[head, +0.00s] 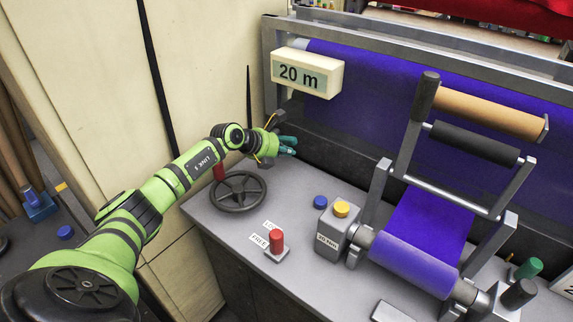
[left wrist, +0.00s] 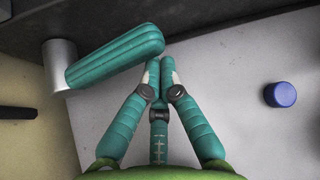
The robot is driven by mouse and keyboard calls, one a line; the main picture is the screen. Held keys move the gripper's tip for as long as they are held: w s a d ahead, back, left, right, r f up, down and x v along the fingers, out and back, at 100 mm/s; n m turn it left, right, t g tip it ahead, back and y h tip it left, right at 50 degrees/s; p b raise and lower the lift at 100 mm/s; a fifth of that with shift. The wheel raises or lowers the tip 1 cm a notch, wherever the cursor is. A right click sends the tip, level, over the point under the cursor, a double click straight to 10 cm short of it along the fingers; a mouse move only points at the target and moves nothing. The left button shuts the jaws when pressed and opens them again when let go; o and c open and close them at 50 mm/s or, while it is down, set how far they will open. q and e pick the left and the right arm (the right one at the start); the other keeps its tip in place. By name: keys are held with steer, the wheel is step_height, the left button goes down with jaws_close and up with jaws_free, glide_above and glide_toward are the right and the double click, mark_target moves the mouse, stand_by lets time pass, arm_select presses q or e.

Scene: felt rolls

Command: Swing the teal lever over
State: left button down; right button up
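The teal lever (left wrist: 115,58) is a ribbed handle in the left wrist view. It runs from a grey cylindrical hub (left wrist: 60,66) at the left toward the upper middle. My left gripper (left wrist: 160,66) has its teal fingers together, with nothing seen between them. The fingertips are just below and right of the lever's free end; I cannot tell whether they touch it. In the head view my left gripper (head: 288,145) reaches over the back left of the bench, where teal fingers and lever are hard to tell apart. My right gripper is not in view.
A blue knob (left wrist: 280,94) stands right of the fingers in the wrist view. In the head view a dark handwheel (head: 238,192) lies below the arm, with a red-topped switch (head: 277,242) in front. A "20 m" display (head: 307,73) and purple felt (head: 425,228) are rightward.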

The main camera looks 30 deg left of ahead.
mark_target(289, 141)
arm_select(q)
steer(key=r+h+b, duration=0.1)
steer(key=a+r+n+h+b, duration=0.1)
steer(key=r+n+h+b, duration=0.1)
steer(key=b, duration=0.1)
steer(key=shift+w+a+r, duration=0.15)
steer(key=shift+a+r, duration=0.05)
steer(key=shift+a, duration=0.05)
steer(key=shift+a+r+n+t+h+b, duration=0.15)
steer(key=shift+a+r+n+h+b, duration=0.2)
steer(key=shift+r, duration=0.2)
steer(key=shift+a+r+n+t+h+b, duration=0.15)
steer(key=shift+a+r+n+h+b, duration=0.15)
steer(key=shift+r, duration=0.2)
steer(key=shift+a+r, duration=0.1)
steer(key=shift+r, duration=0.1)
